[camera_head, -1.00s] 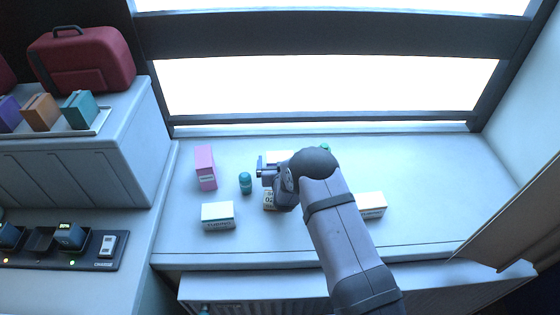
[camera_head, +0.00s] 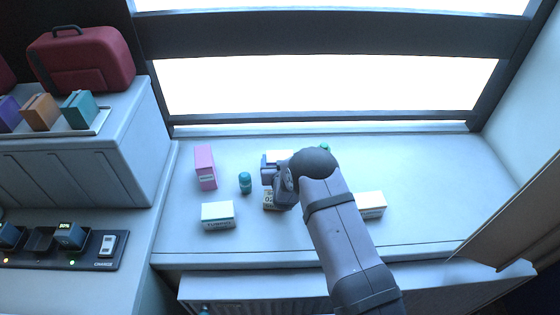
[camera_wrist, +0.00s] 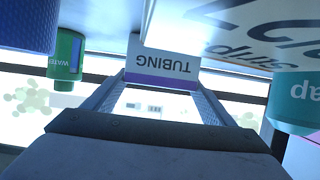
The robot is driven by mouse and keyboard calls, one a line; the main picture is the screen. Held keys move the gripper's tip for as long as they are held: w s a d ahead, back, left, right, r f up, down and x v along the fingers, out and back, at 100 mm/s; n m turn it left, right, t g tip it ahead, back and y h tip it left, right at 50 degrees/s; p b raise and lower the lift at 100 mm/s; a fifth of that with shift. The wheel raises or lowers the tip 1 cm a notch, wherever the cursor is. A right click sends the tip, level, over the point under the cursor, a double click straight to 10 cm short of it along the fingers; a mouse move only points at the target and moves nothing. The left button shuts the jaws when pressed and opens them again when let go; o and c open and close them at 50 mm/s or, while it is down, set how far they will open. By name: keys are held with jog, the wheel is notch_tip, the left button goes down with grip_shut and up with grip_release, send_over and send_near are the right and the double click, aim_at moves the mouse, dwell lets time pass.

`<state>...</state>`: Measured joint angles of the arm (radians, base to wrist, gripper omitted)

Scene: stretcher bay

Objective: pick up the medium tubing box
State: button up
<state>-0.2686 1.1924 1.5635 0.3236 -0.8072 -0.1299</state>
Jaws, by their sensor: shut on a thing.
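A white tubing box with a purple stripe (camera_wrist: 160,66) sits between the two fingers of my gripper (camera_wrist: 158,88) in the wrist view, its label upside down there. Both fingers are against its sides. In the head view, my gripper (camera_head: 271,170) is low over the back middle of the counter, and the white top of the box (camera_head: 279,155) shows just behind it. The rest of the box is hidden by my arm. I cannot tell whether it is clear of the counter.
Another white tubing box (camera_head: 218,216) lies front left, and a white box (camera_head: 372,205) lies right of my arm. A teal bottle (camera_head: 245,183) and a pink box (camera_head: 205,168) stand left. The counter's right side is clear.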

jog(key=shift+r+b, duration=1.7)
jog(key=shift+r, duration=3.2)
